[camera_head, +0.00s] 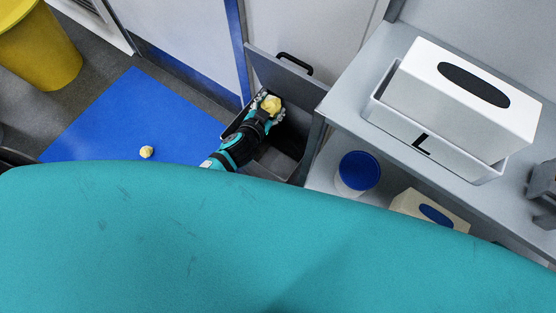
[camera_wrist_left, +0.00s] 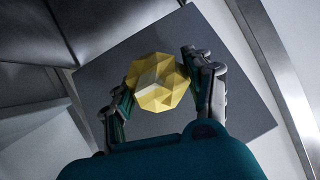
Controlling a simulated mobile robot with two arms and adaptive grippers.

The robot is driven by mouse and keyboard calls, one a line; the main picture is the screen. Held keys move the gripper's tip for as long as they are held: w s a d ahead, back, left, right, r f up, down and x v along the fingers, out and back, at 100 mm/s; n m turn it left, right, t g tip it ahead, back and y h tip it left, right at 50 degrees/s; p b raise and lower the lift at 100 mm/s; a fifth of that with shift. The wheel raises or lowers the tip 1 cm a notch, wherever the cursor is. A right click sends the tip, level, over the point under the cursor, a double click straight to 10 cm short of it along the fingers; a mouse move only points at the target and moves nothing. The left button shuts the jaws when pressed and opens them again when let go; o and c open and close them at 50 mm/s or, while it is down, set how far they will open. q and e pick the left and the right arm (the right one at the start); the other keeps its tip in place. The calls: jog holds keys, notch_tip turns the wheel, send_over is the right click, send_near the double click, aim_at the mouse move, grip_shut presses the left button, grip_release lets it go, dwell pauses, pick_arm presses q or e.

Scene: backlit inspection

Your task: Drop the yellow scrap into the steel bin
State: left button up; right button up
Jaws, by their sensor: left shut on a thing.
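My left gripper (camera_head: 266,108) is shut on a faceted yellow scrap (camera_head: 272,103). In the left wrist view the scrap (camera_wrist_left: 158,84) sits between the two fingers (camera_wrist_left: 160,90). The grey steel bin (camera_head: 278,160) stands against the wall with its lid (camera_head: 287,78) raised. The gripper and scrap are over the back part of the bin's opening, in front of the lid. My forearm hides the left part of the bin. A second yellow scrap (camera_head: 146,152) lies on the blue mat (camera_head: 120,125). My right gripper is not in view.
A grey shelf unit (camera_head: 353,117) stands right of the bin, bearing a white tissue box in a tray (camera_head: 433,150) marked L. Below are a blue-lidded tub (camera_head: 358,172) and another box (camera_head: 425,209). A yellow bin (camera_head: 40,50) stands at far left.

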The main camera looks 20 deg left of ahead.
pick_arm(q)
notch_tip(320, 180, down, 4)
jog(key=b, duration=0.3)
jog(key=shift+f, duration=0.25)
jog(key=shift+w, duration=0.1)
jog(key=o, duration=0.8)
jog(key=v, duration=1.2)
